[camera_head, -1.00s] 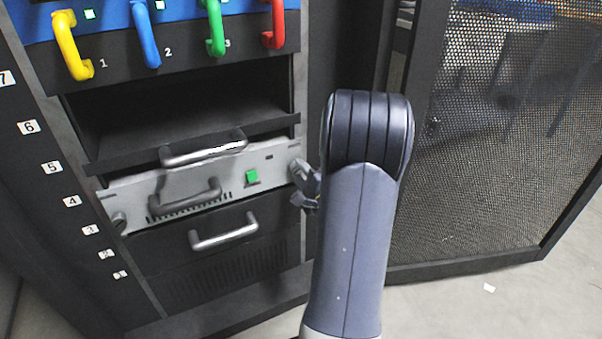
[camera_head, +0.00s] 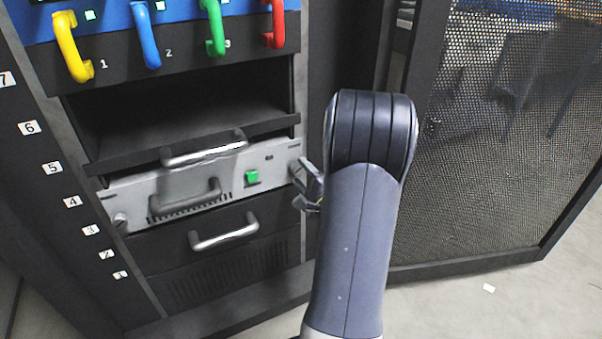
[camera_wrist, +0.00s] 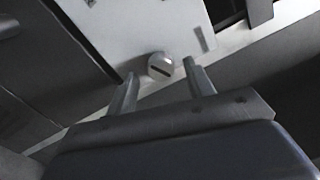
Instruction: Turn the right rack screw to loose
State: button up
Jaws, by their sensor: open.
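The right rack screw (camera_wrist: 160,66) shows in the wrist view as a round silver head with a dark slanted slot, near the right end of the grey rack unit (camera_head: 137,194). My gripper (camera_wrist: 161,80) is open there, one finger on each side below the screw, with the screw head just beyond the gap between the fingertips. I cannot tell whether the fingers touch it. In the head view my gripper (camera_head: 303,186) is at the unit's right end, and the right screw is hidden. The left screw (camera_head: 120,219) shows at the unit's lower left corner.
A green indicator (camera_head: 252,177) and a handle (camera_head: 186,197) are on the unit. An open bay (camera_head: 180,115) lies above it, and a black drawer (camera_head: 222,232) below. Coloured handles (camera_head: 150,40) hang at the top. A mesh door (camera_head: 500,150) stands open at right.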

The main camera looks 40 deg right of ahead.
jog(key=p+v, duration=0.1)
jog(key=v, duration=0.8)
jog(key=shift+s+a+p, duration=0.15)
jog(key=shift+s+p, duration=0.15)
jog(key=shift+s, duration=0.1)
jog(key=shift+w, duration=0.1)
jog(key=b+x, duration=0.2)
jog(key=x, duration=0.8)
jog(key=shift+w, duration=0.3)
jog(key=shift+r, duration=0.1)
